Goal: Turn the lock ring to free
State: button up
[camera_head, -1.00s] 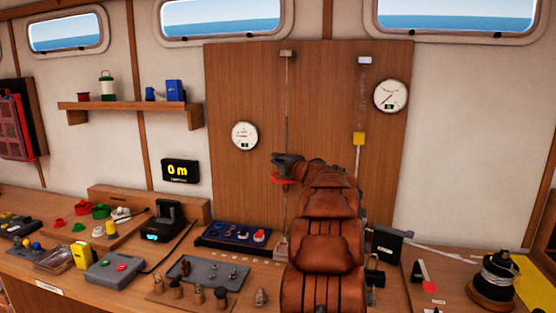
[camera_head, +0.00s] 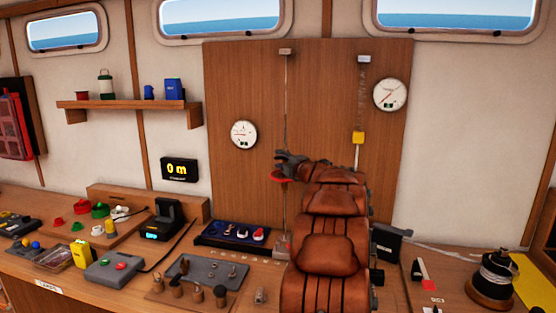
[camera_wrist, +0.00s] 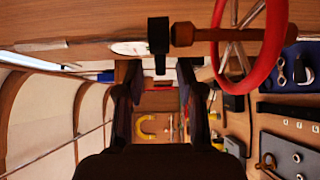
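In the wrist view a black collar with a short downward tab (camera_wrist: 158,45), probably the lock ring, sits at the left end of a brown shaft (camera_wrist: 205,35). A red handwheel (camera_wrist: 280,45) with metal spokes is around that shaft farther right. My gripper (camera_wrist: 157,72) has its two dark fingers apart, either side of the tab's lower end; I cannot tell whether they touch it. In the head view my gripper (camera_head: 289,159) is before the wooden panel, just above the visible part of the red handwheel (camera_head: 280,178). My arm hides the rest of the mechanism.
The wooden panel (camera_head: 240,80) carries two round gauges, the left one (camera_head: 243,134) close to my gripper. A blue tray (camera_head: 232,233) and several small parts crowd the bench below.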

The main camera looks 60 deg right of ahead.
jog(key=v, duration=0.9)
dwell(0.4)
jog(key=w+a+f+m+g+h, duration=0.25)
jog(key=w+a+m+g, duration=0.25)
jog(key=w+a+m, duration=0.45)
jog(key=s+a+f+m+g+y, duration=0.1)
jog(key=s+a+f+g, duration=0.15)
jog(key=a, duration=0.45)
jog(key=s+a+f+m+g+y, duration=0.1)
jog(key=a+f, duration=0.3)
jog(key=a, duration=0.3)
jog(key=s+a+f+m+g+y, duration=0.1)
jog(key=s+a+f, duration=0.15)
jog(key=a, duration=0.45)
jog(key=s+a+f+g+y, duration=0.2)
jog(key=s+a+f+g, duration=0.1)
jog(key=s+a, duration=0.5)
jog(key=s+a+f+g+y, duration=0.2)
jog(key=s+a+f, duration=0.2)
jog(key=s+a, duration=0.4)
jog(key=s+a+f+g+y, duration=0.3)
jog(key=s+a, duration=0.6)
jog(key=a, duration=0.4)
jog(key=shift+f+m+g, duration=0.35)
jog(key=shift+f, duration=0.1)
